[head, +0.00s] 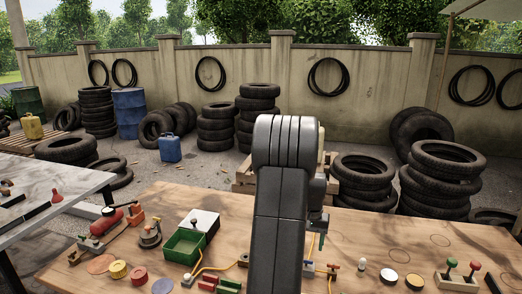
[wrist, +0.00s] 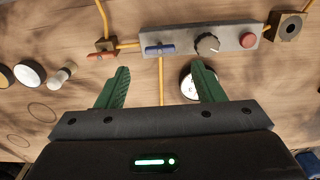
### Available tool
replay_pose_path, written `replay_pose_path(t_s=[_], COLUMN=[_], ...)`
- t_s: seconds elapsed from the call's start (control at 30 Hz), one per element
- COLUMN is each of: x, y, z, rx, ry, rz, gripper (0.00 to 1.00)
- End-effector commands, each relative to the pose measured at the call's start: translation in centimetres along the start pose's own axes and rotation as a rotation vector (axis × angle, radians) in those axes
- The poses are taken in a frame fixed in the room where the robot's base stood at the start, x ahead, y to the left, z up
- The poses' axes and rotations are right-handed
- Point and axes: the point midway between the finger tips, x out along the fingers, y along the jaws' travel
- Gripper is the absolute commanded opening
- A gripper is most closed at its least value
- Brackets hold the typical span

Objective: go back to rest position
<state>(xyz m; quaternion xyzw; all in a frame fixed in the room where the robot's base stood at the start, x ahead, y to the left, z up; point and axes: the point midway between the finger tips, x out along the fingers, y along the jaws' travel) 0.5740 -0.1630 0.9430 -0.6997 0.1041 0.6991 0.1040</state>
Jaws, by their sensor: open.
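My gripper (wrist: 160,88) shows in the wrist view with its two green fingers spread apart and nothing between them. It hangs over the wooden table (wrist: 70,20). Ahead of the fingertips lies a grey control panel (wrist: 185,46) with a blue lever (wrist: 160,50), a dark knob (wrist: 207,44) and a red button (wrist: 249,40). A white round gauge (wrist: 188,86) is partly hidden behind the right finger.
On the table (head: 370,232) stand a green bin (head: 184,246), a red cylinder (head: 106,222) and a block with red and green knobs (head: 457,280). Yellow hoses run across the wood. A grey table (head: 60,185) stands at left. Tyre stacks (head: 437,180) and a wall lie behind.

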Motion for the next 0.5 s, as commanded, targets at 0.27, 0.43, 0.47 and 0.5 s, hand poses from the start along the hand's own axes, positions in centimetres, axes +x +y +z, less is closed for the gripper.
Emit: replay_pose_path(t_s=[0.27, 0.43, 0.47, 0.5], x=[4.8, 6.3, 6.5, 6.4], y=[0.0, 0.0, 0.0, 0.0], z=[0.1, 0.1, 0.1, 0.1], rx=[0.0, 0.0, 0.0, -0.004], ry=[-0.004, -0.001, -0.001, -0.001], rz=[0.0, 0.0, 0.0, 0.0], gripper=[0.62, 0.62, 0.62, 0.62])
